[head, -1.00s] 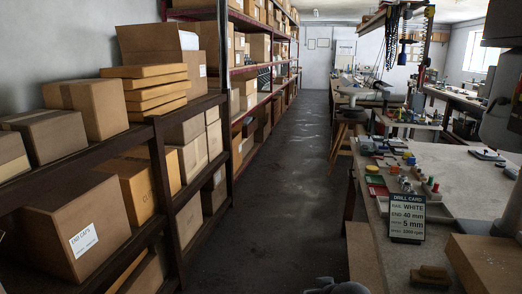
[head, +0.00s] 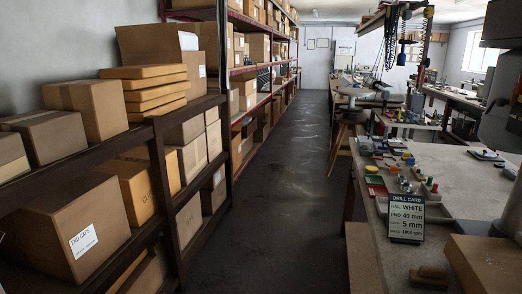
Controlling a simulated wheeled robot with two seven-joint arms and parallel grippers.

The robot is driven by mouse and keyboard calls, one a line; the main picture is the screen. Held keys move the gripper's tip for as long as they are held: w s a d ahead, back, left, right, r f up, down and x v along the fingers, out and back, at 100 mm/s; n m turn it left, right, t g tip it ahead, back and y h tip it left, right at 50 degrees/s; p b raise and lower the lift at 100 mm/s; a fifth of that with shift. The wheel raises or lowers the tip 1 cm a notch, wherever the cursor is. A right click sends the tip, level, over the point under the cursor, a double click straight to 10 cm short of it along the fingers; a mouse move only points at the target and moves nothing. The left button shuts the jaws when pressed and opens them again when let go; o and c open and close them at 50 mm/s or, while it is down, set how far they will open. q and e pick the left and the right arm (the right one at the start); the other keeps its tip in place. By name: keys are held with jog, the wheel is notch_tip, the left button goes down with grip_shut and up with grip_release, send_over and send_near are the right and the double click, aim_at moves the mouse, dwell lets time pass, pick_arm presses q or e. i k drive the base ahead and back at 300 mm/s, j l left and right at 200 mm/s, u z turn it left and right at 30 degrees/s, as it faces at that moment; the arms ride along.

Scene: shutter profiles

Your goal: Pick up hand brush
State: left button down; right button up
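A small brown block-shaped object (head: 430,277), which looks like the hand brush, lies on the near end of the workbench (head: 462,190) at the lower right. It is small and dark, and I cannot make out its bristles. Neither of my grippers is in view.
The drill card (head: 407,218) stands upright near the bench's left edge. Small coloured parts (head: 393,170) lie farther back. Shelves of cardboard boxes (head: 75,232) line the left. The aisle floor (head: 275,190) is clear.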

aim_at(432, 277)
jog(key=z, duration=1.05)
jog(key=j+u, duration=0.2)
jog(key=j, duration=0.25)
jog(key=i+j+u, duration=0.1)
jog(key=j+u, duration=0.15)
jog(key=j, duration=0.15)
